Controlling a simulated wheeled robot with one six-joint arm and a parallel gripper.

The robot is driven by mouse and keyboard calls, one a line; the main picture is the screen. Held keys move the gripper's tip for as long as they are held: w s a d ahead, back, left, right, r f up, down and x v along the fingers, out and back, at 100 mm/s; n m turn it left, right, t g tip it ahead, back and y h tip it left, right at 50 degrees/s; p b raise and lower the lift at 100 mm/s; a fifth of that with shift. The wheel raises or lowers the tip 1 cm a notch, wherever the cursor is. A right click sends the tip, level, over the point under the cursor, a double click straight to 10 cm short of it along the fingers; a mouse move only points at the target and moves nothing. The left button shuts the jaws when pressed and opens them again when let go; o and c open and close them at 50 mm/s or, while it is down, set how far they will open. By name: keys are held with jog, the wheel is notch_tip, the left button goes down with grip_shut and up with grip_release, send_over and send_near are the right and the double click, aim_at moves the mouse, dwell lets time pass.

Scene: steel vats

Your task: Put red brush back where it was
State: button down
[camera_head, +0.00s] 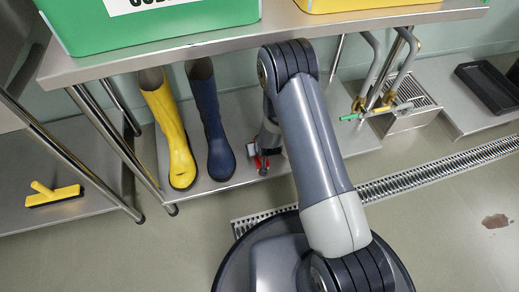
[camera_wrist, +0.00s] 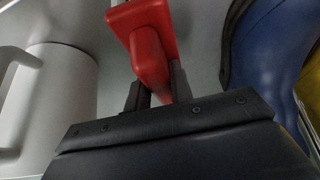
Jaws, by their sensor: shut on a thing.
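The red brush (camera_wrist: 148,45) is in the wrist view, with its red handle between the two dark fingers of my gripper (camera_wrist: 157,95). My gripper is shut on that handle. In the head view a small red part of the brush (camera_head: 262,162) shows beside the blue boot, low over the steel shelf (camera_head: 232,112) under the bench. My arm hides most of my gripper there. I cannot tell whether the brush touches the shelf.
A blue boot (camera_head: 212,125) and a yellow boot (camera_head: 171,135) stand left of my gripper. A white jug (camera_wrist: 62,95) is close on the other side in the wrist view. The bench top (camera_head: 200,46) is overhead. A yellow brush (camera_head: 55,195) lies on the left shelf.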

jog(key=shift+f, duration=0.1)
jog(key=c, duration=1.3)
grip_release()
jog(key=shift+o, duration=0.2)
jog(key=p+v, duration=0.5)
jog(key=v, duration=0.7)
